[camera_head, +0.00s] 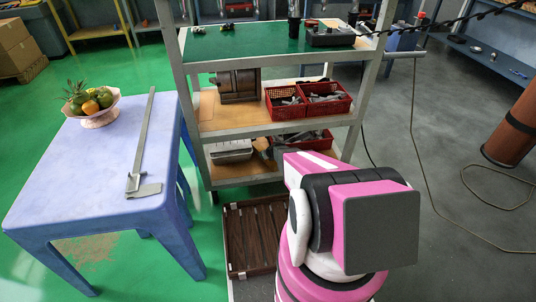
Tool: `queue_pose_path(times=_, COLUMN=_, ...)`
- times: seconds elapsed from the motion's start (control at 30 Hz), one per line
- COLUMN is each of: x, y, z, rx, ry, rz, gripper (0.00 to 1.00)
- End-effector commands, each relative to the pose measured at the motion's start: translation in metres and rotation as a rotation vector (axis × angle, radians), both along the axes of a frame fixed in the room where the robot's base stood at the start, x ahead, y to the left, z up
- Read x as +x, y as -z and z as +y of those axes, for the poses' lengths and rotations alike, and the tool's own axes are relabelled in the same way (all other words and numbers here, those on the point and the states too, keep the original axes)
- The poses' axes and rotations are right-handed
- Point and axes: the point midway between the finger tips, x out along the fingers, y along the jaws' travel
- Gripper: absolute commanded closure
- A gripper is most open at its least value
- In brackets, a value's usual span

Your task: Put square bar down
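A long grey metal bar (143,140) lies on the lilac table (75,165) at the left. I cannot tell for certain that this is the square bar. My pink, white and black arm fills the lower middle right of the view. My gripper does not show, so I cannot see whether it holds anything.
A fruit bowl (97,116) stands at the table's back left. The shelved cart (185,60) to its right holds red baskets (323,104), a metal block (238,86) and a dark device (331,38). A dark slatted tray (229,244) lies low before it.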

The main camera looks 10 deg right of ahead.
Motion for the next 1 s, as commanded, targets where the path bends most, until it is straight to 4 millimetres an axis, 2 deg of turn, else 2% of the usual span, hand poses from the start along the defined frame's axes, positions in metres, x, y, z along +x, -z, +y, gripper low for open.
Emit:
queue_pose_path(times=0.1, x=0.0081, y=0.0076, z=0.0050, rx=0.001, ry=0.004, rz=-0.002, gripper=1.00)
queue_pose_path(times=0.5, x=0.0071, y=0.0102, z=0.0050, rx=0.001, ry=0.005, rz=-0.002, gripper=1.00)
queue_pose_path(times=0.53, x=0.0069, y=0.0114, z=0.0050, rx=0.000, ry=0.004, rz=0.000, gripper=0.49)
queue_pose_path(times=0.6, x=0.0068, y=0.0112, z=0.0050, rx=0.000, ry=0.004, rz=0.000, gripper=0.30)
queue_pose_path(times=1.0, x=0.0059, y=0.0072, z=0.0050, rx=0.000, ry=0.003, rz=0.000, gripper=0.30)
